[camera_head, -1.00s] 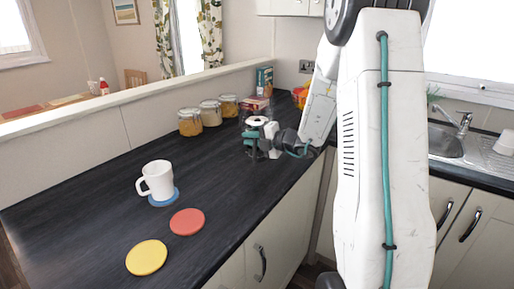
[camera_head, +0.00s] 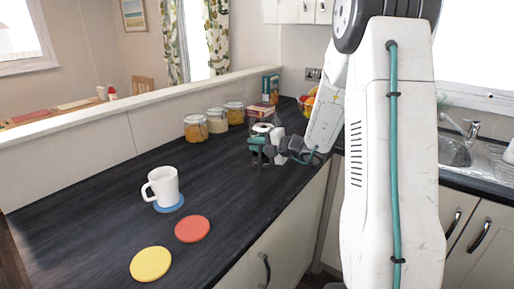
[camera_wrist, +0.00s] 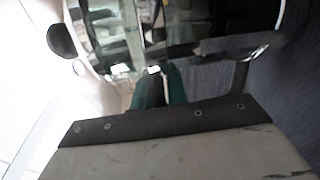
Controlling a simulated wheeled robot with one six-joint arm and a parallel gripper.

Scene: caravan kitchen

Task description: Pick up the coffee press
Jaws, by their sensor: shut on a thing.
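The coffee press (camera_head: 262,128) stands at the far end of the dark counter, largely hidden behind my gripper (camera_head: 264,152). Its light round top shows above the fingers. In the wrist view the press (camera_wrist: 165,25) is a shiny, reflective body filling the upper part, very close to the camera. My gripper is shut on the press, with its dark and green finger parts against it. Whether the base of the press touches the counter is hidden.
A white mug (camera_head: 163,187) stands on a blue coaster (camera_head: 170,205). A red coaster (camera_head: 192,229) and a yellow coaster (camera_head: 151,263) lie nearer. Storage jars (camera_head: 196,128) line the back, and boxes (camera_head: 270,88) stand behind the press. The middle counter is clear.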

